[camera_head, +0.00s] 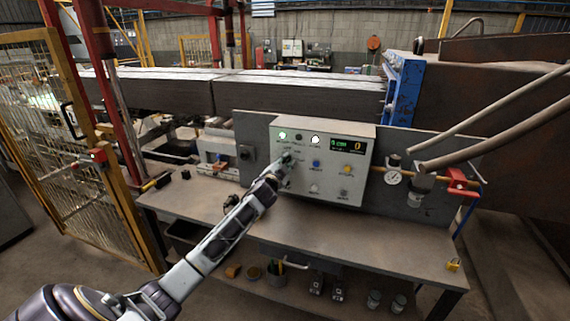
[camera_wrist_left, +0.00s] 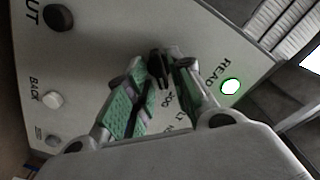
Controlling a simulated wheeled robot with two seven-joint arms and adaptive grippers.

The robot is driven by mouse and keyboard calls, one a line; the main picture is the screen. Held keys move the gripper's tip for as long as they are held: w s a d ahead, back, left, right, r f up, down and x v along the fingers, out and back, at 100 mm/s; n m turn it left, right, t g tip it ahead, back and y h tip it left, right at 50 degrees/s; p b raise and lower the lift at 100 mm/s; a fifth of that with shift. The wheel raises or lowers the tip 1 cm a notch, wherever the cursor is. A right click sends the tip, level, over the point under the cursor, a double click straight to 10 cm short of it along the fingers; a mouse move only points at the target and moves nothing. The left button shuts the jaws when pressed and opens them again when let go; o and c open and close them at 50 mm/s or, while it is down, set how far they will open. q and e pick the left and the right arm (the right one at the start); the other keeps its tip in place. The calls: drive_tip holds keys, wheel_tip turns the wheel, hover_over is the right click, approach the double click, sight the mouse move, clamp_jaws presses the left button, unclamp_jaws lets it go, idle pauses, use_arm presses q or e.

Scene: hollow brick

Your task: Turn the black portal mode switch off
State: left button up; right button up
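The black portal mode switch (camera_wrist_left: 158,66) is a small dark knob on the light grey control panel (camera_head: 330,128). In the left wrist view it sits between the fingertips of my left gripper (camera_wrist_left: 160,72), which are drawn close together and appear to touch it on both sides. In the head view my left gripper (camera_head: 285,162) reaches the left part of the panel and hides the switch. The switch's exact angle is hard to read, and its label is partly covered by the fingers. My right gripper is in neither view.
The panel carries a lit lamp (camera_head: 283,134), a blue button (camera_head: 316,163), a yellow button (camera_head: 347,169) and a display (camera_head: 348,146). It stands above a grey bench (camera_head: 370,235). A pressure gauge (camera_head: 393,177) is at right. A yellow mesh fence (camera_head: 75,150) stands at left.

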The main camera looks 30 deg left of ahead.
use_arm(q)
clamp_jaws()
drive_tip(key=shift+n, duration=0.9)
drive_tip(key=shift+n+p, duration=0.3)
drive_tip(key=shift+n, duration=0.8)
drive_tip(key=n+p, duration=0.1)
drive_tip(key=n, duration=0.2)
drive_tip(key=shift+n, duration=0.4)
drive_tip(key=shift+a+n+p, duration=0.1)
drive_tip(key=shift+n+p, duration=0.2)
drive_tip(key=shift+n, duration=0.3)
